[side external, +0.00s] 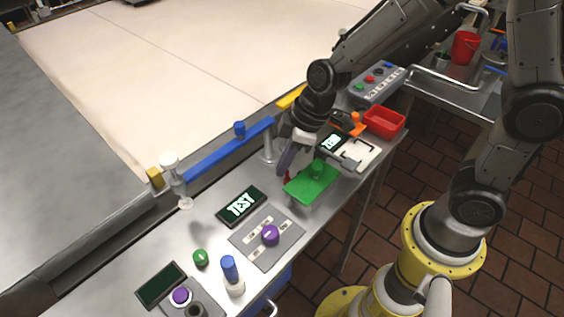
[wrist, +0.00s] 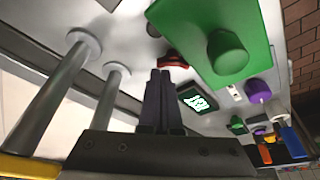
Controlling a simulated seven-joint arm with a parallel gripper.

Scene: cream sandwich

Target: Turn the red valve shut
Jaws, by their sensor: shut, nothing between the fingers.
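The red valve (side external: 287,176) shows as a small red piece beside the green plate in the side view, mostly hidden by my gripper. In the wrist view the red valve (wrist: 172,60) lies just beyond my fingertips, low against the metal counter. My gripper (side external: 283,168) points down at the valve from above. Its fingers (wrist: 160,74) are together with nothing between them. The tips overlap the valve's near edge in the wrist view; I cannot tell whether they touch it. How far the valve is turned is unclear.
A green plate with a green knob (side external: 317,168) stands right of the valve, close to my fingers. A blue bar (side external: 228,148) on posts runs along the back left. A display (side external: 241,206) and a purple-knob panel (side external: 269,235) lie nearer. A red tray (side external: 384,122) is behind.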

